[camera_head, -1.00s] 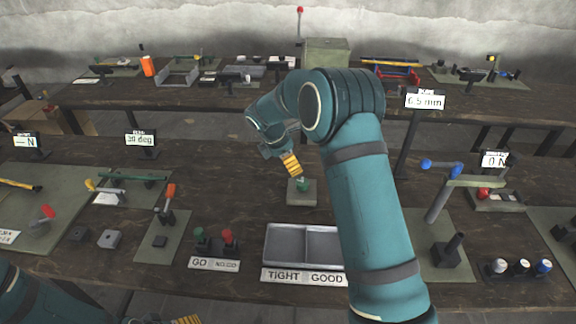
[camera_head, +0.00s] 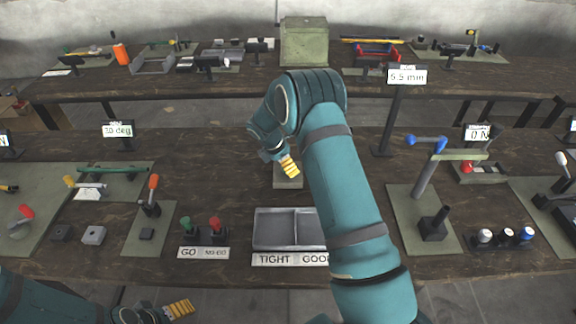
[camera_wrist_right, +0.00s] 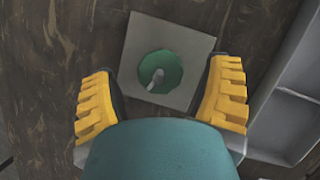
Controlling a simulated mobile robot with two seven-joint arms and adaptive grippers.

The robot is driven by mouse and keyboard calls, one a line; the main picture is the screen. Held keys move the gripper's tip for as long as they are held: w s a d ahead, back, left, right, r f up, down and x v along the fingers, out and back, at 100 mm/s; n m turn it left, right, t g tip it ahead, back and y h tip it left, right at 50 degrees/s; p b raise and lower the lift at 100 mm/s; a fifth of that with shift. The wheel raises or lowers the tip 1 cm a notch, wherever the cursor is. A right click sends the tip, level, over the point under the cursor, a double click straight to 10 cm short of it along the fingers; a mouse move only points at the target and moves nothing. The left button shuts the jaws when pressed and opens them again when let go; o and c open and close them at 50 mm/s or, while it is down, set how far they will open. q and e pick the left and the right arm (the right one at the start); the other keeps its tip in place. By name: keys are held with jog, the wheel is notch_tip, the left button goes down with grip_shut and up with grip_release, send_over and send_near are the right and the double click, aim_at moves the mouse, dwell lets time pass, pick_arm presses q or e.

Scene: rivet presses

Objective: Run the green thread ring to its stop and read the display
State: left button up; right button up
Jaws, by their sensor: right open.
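The green thread ring (camera_wrist_right: 161,72) shows in the right wrist view as a round green disc with a grey pin at its middle, on a square grey plate (camera_wrist_right: 140,32). My right gripper (camera_wrist_right: 160,90) is open, with one yellow finger on each side of the ring, apart from it. In the head view my right gripper (camera_head: 290,167) is over the plate (camera_head: 287,183) and hides the ring. The tall display (camera_head: 407,76) right of my right arm reads in mm; its first digit is unclear. My left gripper (camera_head: 180,310) is at the lower left, away from the ring.
A metal tray (camera_head: 262,210) labelled TIGHT and GOOD lies in front of the plate. Left of it stand the green GO (camera_head: 186,226) and red NO-GO (camera_head: 215,226) handles. A post with a blue-ended lever (camera_head: 426,141) stands right. Bench surface left of the plate is clear.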

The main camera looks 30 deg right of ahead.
jog(key=shift+d+f, duration=0.25)
jog(key=shift+f, duration=0.4)
jog(key=c, duration=1.2)
jog(key=shift+m, duration=0.4)
jog(key=m+g+b, duration=0.1)
jog(key=m, duration=0.2)
jog(key=shift+f+m+g+y, duration=0.1)
jog(key=shift+m+g+y, duration=0.2)
jog(key=shift+m+g, duration=0.1)
jog(key=m+g+b, duration=0.1)
jog(key=m, duration=0.2)
jog(key=shift+y, duration=0.4)
jog(key=m, duration=0.2)
jog(key=m+g+y, duration=0.1)
jog(key=m, duration=0.2)
jog(key=shift+y+b, duration=0.3)
jog(key=shift+b, duration=0.05)
jog(key=m+y, duration=0.1)
jog(key=m, duration=0.2)
jog(key=shift+m+y, duration=0.3)
jog(key=shift+m, duration=0.1)
